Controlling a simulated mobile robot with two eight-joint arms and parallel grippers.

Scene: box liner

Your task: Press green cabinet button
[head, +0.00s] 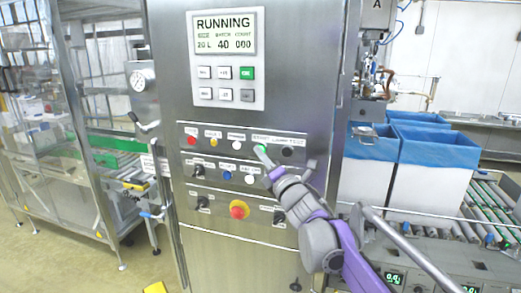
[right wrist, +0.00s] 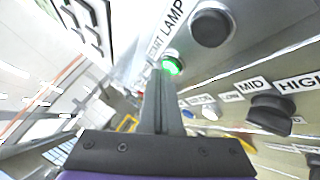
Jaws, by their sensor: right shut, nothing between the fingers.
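The steel control cabinet (head: 240,270) stands upright in the middle of the head view. Its green button (head: 261,147) is on the upper button row, by a label that reads START LAMP TEST. In the right wrist view the green button (right wrist: 172,67) glows bright green just beyond the fingertips. My right gripper (head: 264,155) is shut and empty, with its tips at the green button and partly covering it. In the right wrist view its shut fingers (right wrist: 160,80) reach to the button; I cannot tell for certain whether they touch. My left gripper is not in view.
A display (head: 224,33) on the cabinet reads RUNNING. A red button (head: 191,140) and a red emergency knob (head: 239,209) share the panel. A dark knob (right wrist: 211,27) sits close beside the green button. Blue-lined boxes (head: 433,150) stand on the roller conveyor at right.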

